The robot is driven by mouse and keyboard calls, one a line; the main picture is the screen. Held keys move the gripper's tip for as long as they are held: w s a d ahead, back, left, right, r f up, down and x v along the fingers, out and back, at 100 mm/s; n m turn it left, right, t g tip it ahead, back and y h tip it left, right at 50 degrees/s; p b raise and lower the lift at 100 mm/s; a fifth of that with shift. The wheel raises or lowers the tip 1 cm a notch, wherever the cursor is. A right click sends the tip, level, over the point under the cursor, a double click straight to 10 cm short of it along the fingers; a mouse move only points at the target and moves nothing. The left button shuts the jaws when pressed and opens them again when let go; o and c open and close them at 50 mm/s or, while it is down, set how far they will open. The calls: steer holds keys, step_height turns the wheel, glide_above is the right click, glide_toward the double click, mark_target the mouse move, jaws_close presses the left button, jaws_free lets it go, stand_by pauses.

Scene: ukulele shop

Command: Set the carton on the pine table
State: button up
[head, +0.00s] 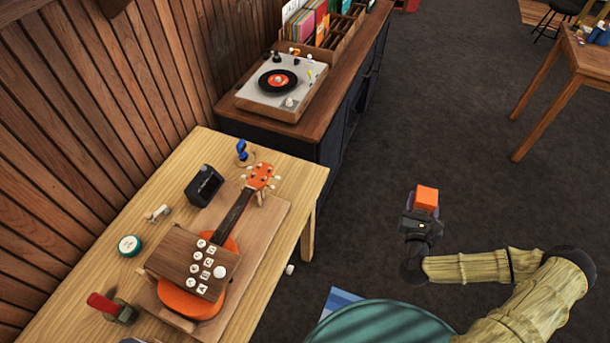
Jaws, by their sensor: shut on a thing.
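A small orange block-shaped thing, which I take to be the carton (427,196), is held in my gripper (424,211). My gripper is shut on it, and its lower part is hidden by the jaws. A purplish patch shows at the carton's lower edge. The gripper and carton are over the dark floor, apart from and to the right of the pine table (300,178). The pine table is the light wood table at the left, against the plank wall.
On the pine table, an orange ukulele (188,300) lies on a wooden board, partly under a brown box with lettered discs. A black box (204,186), green tin (130,245) and red-handled tool (103,303) stand around it. The table's back right corner looks bare.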

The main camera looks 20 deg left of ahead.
steer(key=shift+w+a+f+b, duration=0.2)
steer(key=shift+w+f+b, duration=0.15)
steer(key=shift+b, duration=0.1)
steer(key=w+a+f+n+y+b, duration=0.1)
steer(key=w+a+f+b, duration=0.1)
steer(key=w+a+b, duration=0.55)
steer(key=w+a+f+n+y+b, duration=0.1)
steer(key=w+a+f+y+b, duration=0.15)
steer(key=w+a+b, duration=0.5)
steer(key=s+a+r+y+b, duration=0.1)
steer(key=a+b, duration=0.5)
steer(key=a, duration=0.6)
steer(key=s+a+r+n+y+b, duration=0.1)
steer(key=s+a+r+b, duration=0.2)
steer(key=a+b, duration=0.4)
steer(key=s+a, duration=0.1)
steer(key=a, duration=0.4)
steer(key=shift+n+g, duration=0.3)
steer(key=shift+g, duration=0.1)
steer(key=shift+s, duration=0.1)
steer(key=shift+f, duration=3.15)
steer(key=shift+f, duration=0.1)
